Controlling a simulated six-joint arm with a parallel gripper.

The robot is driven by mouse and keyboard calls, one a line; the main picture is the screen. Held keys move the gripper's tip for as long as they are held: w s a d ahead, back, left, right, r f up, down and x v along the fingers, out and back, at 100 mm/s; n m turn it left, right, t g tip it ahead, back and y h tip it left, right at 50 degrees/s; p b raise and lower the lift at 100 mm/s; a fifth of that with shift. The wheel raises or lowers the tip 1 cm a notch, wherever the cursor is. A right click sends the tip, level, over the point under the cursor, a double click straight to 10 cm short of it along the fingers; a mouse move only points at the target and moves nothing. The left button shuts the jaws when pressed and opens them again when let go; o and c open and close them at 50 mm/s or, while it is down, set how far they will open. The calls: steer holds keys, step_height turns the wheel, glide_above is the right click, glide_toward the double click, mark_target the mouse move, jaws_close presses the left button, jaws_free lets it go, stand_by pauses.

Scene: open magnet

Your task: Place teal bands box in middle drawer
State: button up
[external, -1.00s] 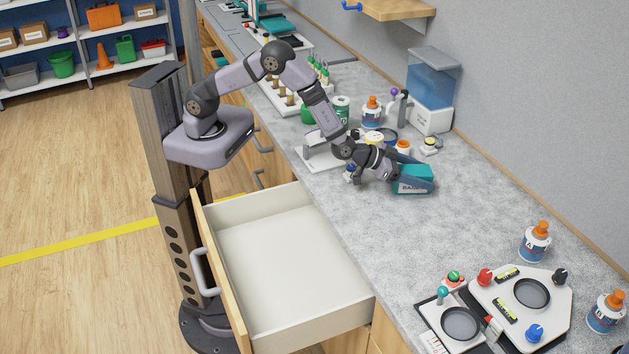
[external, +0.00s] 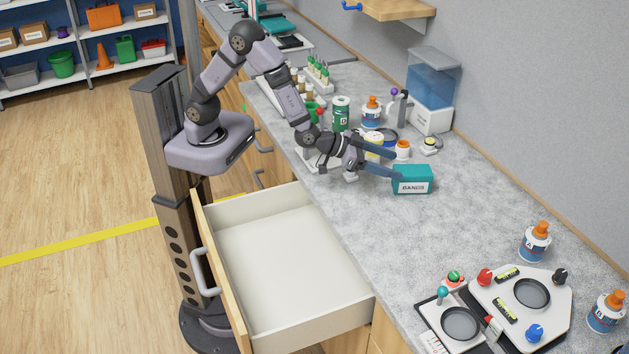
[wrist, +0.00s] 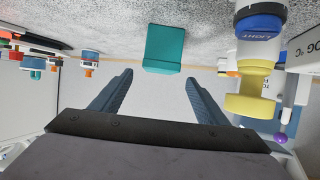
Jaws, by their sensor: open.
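The teal bands box (external: 412,180) sits upright on the grey counter, its white label reading BANDS. It also shows in the wrist view (wrist: 164,48), beyond the fingertips. My gripper (external: 392,163) is open and empty, just left of and behind the box in the external view; its two blue-grey fingers show spread apart in the wrist view (wrist: 160,80). An open drawer (external: 285,262) with a pale, empty interior and a wooden front stands pulled out from the cabinet at lower left.
The counter (external: 480,200) is clear right of the box. Behind my gripper stand a yellow-topped item (external: 374,150), an orange-capped jar (external: 402,149), a green can (external: 341,113) and a blue water tank (external: 433,85). A tray assembly (external: 520,300) and bottles (external: 535,242) are at lower right.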

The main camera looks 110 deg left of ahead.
mark_target(409, 169)
stand_by(0.4)
steer(key=a+r+g+p, duration=0.1)
steer(key=w+a+r+g+p, duration=0.1)
steer(key=p, duration=0.1)
steer(key=a+r+g+p, duration=0.1)
steer(key=r+g, duration=0.1)
steer(key=shift+w+a+n, duration=0.25)
steer(key=shift+a+n, duration=0.05)
steer(key=shift+w+d+p, duration=0.1)
steer(key=shift+w+p, duration=0.2)
steer(key=shift+p, duration=0.1)
steer(key=shift+w+d+r+h+p, duration=0.25)
steer(key=shift+w+h+p, duration=0.1)
steer(key=shift+w, duration=0.25)
steer(key=shift+w+d+r+h+p, duration=0.25)
steer(key=shift+w+h+p, duration=0.1)
steer(key=shift+w, duration=0.2)
steer(key=shift+f, duration=3.1)
steer(key=shift+d+p+x, duration=0.15)
steer(key=shift+p+x, duration=0.15)
steer(key=shift+x, duration=1.55)
steer(key=shift+d+p+x, duration=0.15)
steer(key=shift+p+x, duration=0.1)
steer(key=shift+x, duration=1.55)
